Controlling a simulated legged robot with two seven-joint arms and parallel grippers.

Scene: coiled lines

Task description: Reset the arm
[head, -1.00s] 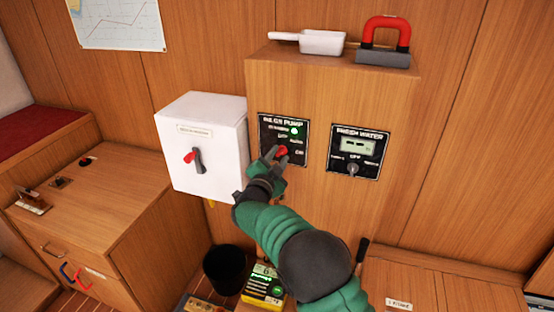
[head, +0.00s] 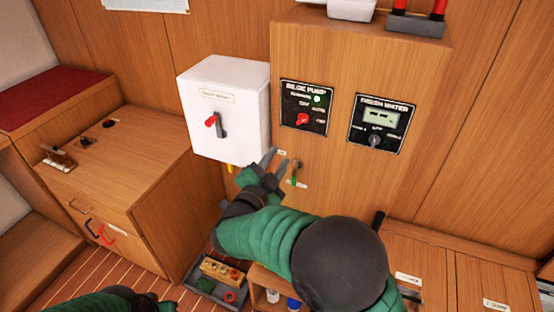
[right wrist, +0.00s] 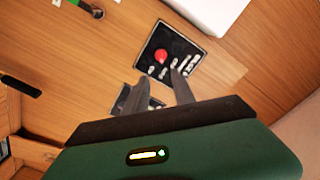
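My right arm reaches up from the bottom centre of the head view. Its gripper (head: 276,163) is open and empty, below and left of the bilge pump panel (head: 306,107). The black panel has a red knob (head: 302,119) and a lit green lamp (head: 317,98). In the right wrist view the gripper's two fingers (right wrist: 157,88) stand apart, with the panel (right wrist: 182,51) and red knob (right wrist: 161,56) beyond them. Part of my green left arm (head: 110,301) shows at the bottom left; its gripper is not visible.
A white box (head: 223,105) with a red-tipped lever hangs left of the panel. The fresh water panel (head: 380,124) is on the right. A grey tray (head: 204,289) lies on the floor below.

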